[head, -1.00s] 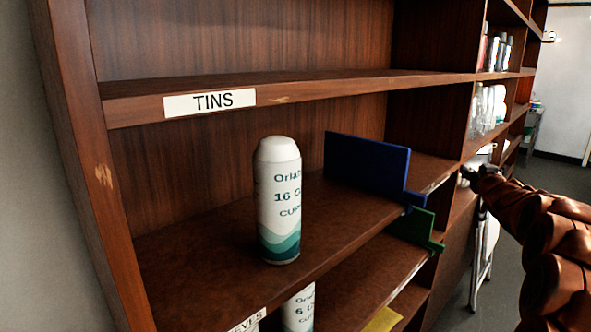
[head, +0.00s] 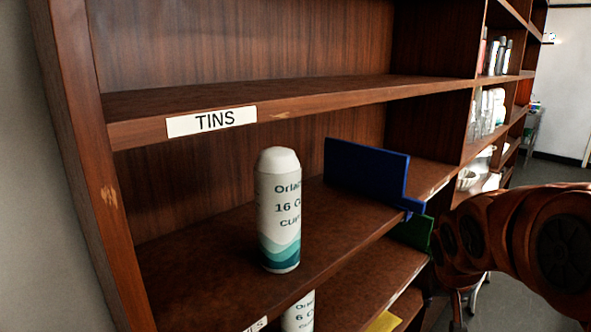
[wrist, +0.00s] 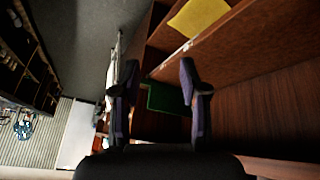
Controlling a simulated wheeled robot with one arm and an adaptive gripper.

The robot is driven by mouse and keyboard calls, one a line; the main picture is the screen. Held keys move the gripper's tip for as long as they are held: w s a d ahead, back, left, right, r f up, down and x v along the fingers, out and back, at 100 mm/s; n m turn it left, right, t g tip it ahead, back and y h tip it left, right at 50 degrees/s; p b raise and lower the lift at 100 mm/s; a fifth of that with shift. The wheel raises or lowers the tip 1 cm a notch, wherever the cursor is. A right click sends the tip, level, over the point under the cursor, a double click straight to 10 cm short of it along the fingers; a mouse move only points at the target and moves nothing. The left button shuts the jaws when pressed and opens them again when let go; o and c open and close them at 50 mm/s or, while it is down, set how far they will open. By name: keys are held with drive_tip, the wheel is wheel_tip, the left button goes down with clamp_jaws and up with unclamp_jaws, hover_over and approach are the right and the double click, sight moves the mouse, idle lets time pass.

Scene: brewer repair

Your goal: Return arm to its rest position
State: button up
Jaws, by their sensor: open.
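My arm shows as brown-orange links (head: 520,240) at the right of the head view, in front of the shelf unit's right part. In the wrist view my gripper (wrist: 155,85) is open, with its two dark fingers apart and nothing between them. The gripper's fingers cannot be made out in the head view. Through the gap the wrist view shows a green panel (wrist: 168,98) on the shelf, beyond the fingers.
A white and teal canister (head: 279,210) stands upright on the shelf below the TINS label (head: 211,121). A blue divider (head: 366,172) stands right of it. A yellow sheet lies on a lower shelf (head: 384,322). Open floor (head: 545,170) shows at the right.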

drive_tip(key=s+a+f+g+y, duration=0.1)
drive_tip(key=s+a+g, duration=0.1)
drive_tip(key=s, duration=0.7)
drive_tip(key=s+a+f+n+g, duration=0.1)
drive_tip(key=s+a+f+g, duration=0.1)
drive_tip(key=s+a, duration=0.3)
drive_tip(key=s+a+f+n+g+y, duration=0.1)
drive_tip(key=s+a, duration=0.3)
drive_tip(key=s, duration=1)
drive_tip(key=shift+f+g+y+p, duration=0.3)
drive_tip(key=shift+f+g+p, duration=0.15)
drive_tip(key=shift+g, duration=0.45)
